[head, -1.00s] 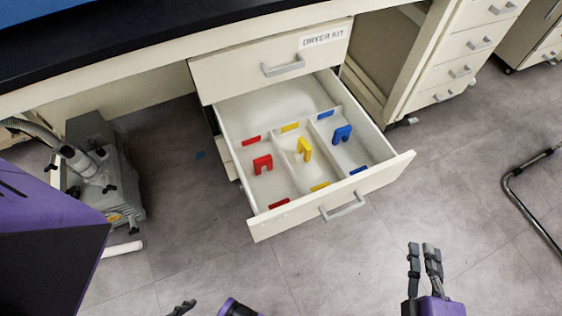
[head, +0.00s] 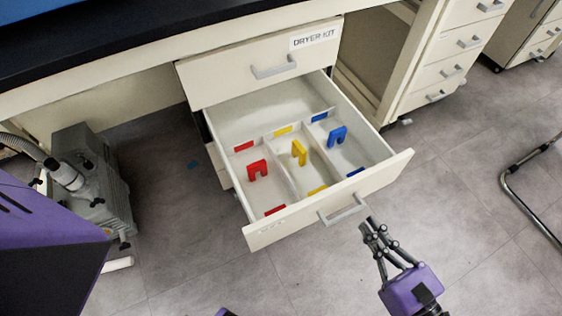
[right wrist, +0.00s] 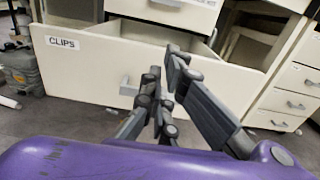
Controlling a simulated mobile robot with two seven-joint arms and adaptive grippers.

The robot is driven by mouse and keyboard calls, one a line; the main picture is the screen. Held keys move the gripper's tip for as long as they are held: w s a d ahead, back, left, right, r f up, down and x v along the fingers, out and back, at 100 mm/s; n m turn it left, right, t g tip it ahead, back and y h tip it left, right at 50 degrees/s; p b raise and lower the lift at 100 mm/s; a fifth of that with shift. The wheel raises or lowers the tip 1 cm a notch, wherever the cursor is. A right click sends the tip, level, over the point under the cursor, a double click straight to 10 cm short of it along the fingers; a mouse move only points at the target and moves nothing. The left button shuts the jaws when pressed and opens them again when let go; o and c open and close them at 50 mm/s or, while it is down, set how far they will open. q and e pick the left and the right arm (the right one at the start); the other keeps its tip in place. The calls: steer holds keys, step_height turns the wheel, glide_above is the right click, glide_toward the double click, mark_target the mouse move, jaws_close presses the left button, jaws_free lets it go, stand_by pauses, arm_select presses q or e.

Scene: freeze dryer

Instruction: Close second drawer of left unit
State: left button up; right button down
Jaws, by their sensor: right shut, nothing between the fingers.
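The second drawer (head: 276,234) of the left unit is pulled far out below the shut top drawer (head: 310,68), labelled "DRYER KIT". It holds a red clip (head: 257,169), a yellow clip (head: 299,152) and a blue clip (head: 337,135) in separate compartments. In the right wrist view its front (right wrist: 85,68) carries a "CLIPS" label and fills the upper middle. Its grey handle (head: 343,209) is near my right gripper (head: 367,226), which is shut and empty, just in front and to the right of the handle. Contact cannot be told. My left gripper is not in view.
A grey pump-like machine (head: 92,180) with a hose stands on the floor at left. Another drawer unit (head: 440,68) stands at upper right. A metal tube frame (head: 520,190) is at the right edge. The floor in front of the drawer is open.

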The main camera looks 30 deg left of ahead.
mark_target(342, 190)
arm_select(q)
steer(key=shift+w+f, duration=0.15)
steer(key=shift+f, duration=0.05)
arm_select(e)
steer(key=x, duration=0.7)
steer(key=shift+w+a, duration=0.25)
steer(key=shift+a, duration=0.05)
steer(key=shift+a, duration=0.1)
